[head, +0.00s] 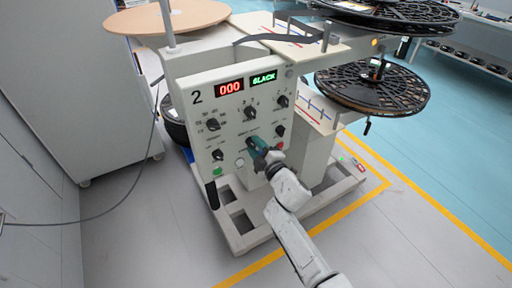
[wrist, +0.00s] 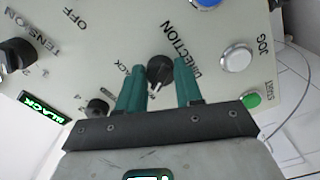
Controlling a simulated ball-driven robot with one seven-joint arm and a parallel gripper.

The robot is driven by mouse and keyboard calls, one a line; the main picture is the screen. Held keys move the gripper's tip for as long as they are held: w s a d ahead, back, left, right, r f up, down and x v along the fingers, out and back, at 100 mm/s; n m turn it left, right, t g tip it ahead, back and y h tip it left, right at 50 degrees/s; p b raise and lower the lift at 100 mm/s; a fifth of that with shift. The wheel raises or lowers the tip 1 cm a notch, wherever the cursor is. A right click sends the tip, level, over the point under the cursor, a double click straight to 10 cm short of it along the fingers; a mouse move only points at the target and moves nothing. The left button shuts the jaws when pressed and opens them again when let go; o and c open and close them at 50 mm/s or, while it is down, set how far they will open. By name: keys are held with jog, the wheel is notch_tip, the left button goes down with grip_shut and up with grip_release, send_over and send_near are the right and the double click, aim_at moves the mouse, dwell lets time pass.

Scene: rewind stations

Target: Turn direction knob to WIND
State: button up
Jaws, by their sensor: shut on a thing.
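The round black direction knob (wrist: 160,73) sits on the panel beside the printed word DIRECTION in the wrist view. Its pale pointer mark points down and slightly left there. My gripper (wrist: 160,67) has its two green fingers on either side of the knob, shut on it. A partly hidden label ending in ACK is left of the knob. In the head view my gripper (head: 254,146) is at the panel's lower middle and hides the knob.
Close around are a white JOG button (wrist: 237,57), a green button (wrist: 251,100), a blue button (wrist: 206,2) and the black tension knob (wrist: 17,53). Several other knobs are on the panel (head: 198,135). Film reels (head: 372,88) stand at the right. A cable (head: 105,212) lies on the floor left.

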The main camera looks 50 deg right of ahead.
jog(key=o, duration=1)
jog(key=shift+o, duration=0.2)
jog(key=p+v, duration=0.1)
jog(key=v, duration=1)
jog(key=shift+w, duration=0.1)
jog(key=s+a+f+m+g, duration=0.3)
jog(key=s+f+m+g, duration=0.4)
jog(key=s+m+g, duration=0.25)
jog(key=s+a+g+y, duration=0.4)
jog(key=s+a+g, duration=0.3)
jog(key=s+a, duration=0.4)
jog(key=s, duration=0.3)
jog(key=shift+s+a+m+y, duration=0.3)
jog(key=shift+s+m+y, duration=0.05)
jog(key=shift+y, duration=0.05)
